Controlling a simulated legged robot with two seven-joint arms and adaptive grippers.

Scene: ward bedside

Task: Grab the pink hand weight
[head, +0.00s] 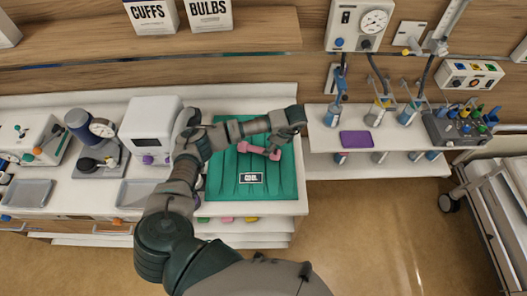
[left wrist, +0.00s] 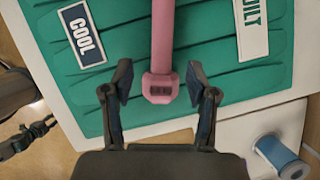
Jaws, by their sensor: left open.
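The pink hand weight (head: 258,150) lies on the green mat (head: 223,182) on the bedside counter. My left gripper (head: 285,130) is at its right end in the head view. In the left wrist view the left gripper (left wrist: 158,72) is open, with one finger on each side of the pink hand weight (left wrist: 160,45). Gaps show between the weight and both fingers, so it is not gripped. The weight's far end is cut off by the top of that view.
A white monitor (head: 150,125) and a gauge device (head: 90,135) stand left of the mat. The mat's lower part is clear except for a "COOL" label (head: 251,178).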

